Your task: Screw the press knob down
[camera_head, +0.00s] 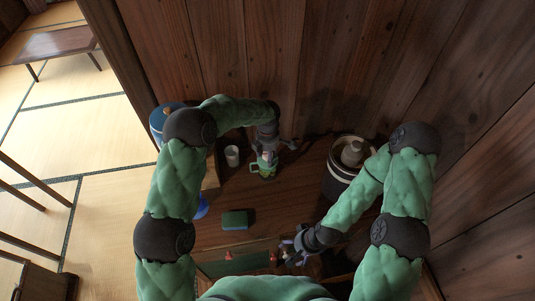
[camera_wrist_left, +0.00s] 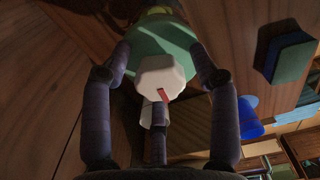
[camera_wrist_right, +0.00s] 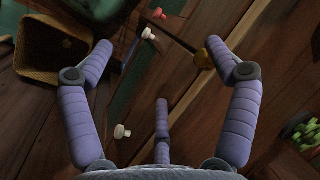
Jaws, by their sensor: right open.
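A white, scalloped knob (camera_wrist_left: 160,76) with a red mark sits on a round green part (camera_wrist_left: 178,40) in the left wrist view. I take it for the press knob. In the head view a small green item (camera_head: 263,168) stands on the wooden counter under my left gripper (camera_head: 268,150). My left gripper's fingers, also in the left wrist view (camera_wrist_left: 161,68), stand partly apart around the knob and overlap the green part. I cannot tell whether they touch. My right gripper (camera_head: 290,250) is open and empty, low over the counter's front; it also shows in the right wrist view (camera_wrist_right: 160,62).
A white cup (camera_head: 232,156), a green sponge (camera_head: 235,220) and a blue object (camera_head: 201,208) are left of my left gripper. Below my right gripper are drawer fronts with a white knob (camera_wrist_right: 121,132) and a brown bin (camera_wrist_right: 38,72).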

